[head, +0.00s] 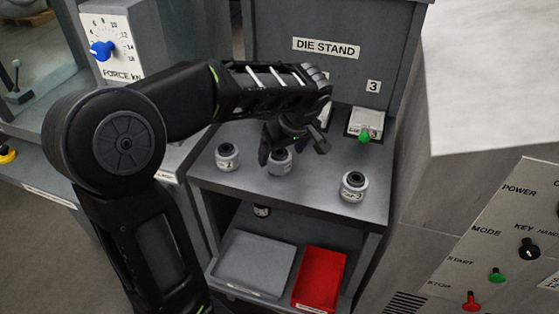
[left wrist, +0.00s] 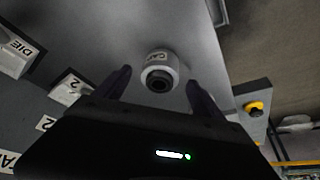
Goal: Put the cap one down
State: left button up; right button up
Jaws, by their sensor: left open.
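My left gripper (head: 291,150) is open over the die stand's grey top. A small white cap with a dark top (head: 280,163) stands upright under it, partly hidden by the fingers. In the left wrist view this white cap (left wrist: 160,72) lies between the two spread fingers, a little beyond their tips, with a label starting "CA". Two similar white caps stand apart on the same top: one marked 1 (head: 227,157) at the left, and one at the right front (head: 353,187) whose label is hard to read. My right gripper is not in view.
A grey tray (head: 246,256) and a red tray (head: 321,273) sit on the lower shelf, with a small jar-like item (head: 262,211) behind them. A control panel (head: 505,240) is on the right. The middle front of the top is clear.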

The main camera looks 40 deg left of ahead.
aim_at(280, 154)
pick_arm(q)
jog(key=shift+x, duration=1.55)
jog(key=shift+a+r, duration=0.1)
grip_shut()
